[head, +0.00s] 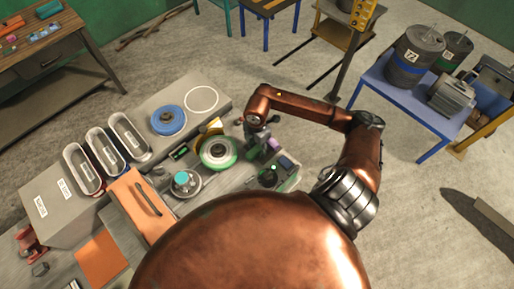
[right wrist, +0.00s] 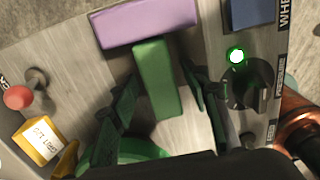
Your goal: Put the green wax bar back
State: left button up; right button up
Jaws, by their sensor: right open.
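The green wax bar (right wrist: 154,75) lies on a grey metal surface in the right wrist view, its far end by a purple bar (right wrist: 150,22). My right gripper (right wrist: 161,80) is open, with one dark finger on each side of the green bar and gaps visible between. I cannot tell how far the fingertips are above the surface. In the head view my right gripper (head: 262,140) is over the machine beside the green-rimmed wheel (head: 218,152); the green bar cannot be made out there. My left gripper is not in view.
A dark knob (right wrist: 250,84) with a lit green button (right wrist: 236,56) is close to the right finger. A red-topped lever (right wrist: 18,97) and a yellow labelled block (right wrist: 47,141) are at left. A blue wheel (head: 168,120) and several grey bins (head: 82,168) stand further left.

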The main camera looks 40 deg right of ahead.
aim_at(257, 149)
notch_tip(257, 149, up, 12)
jog(key=b, duration=0.2)
jog(key=shift+r, duration=0.15)
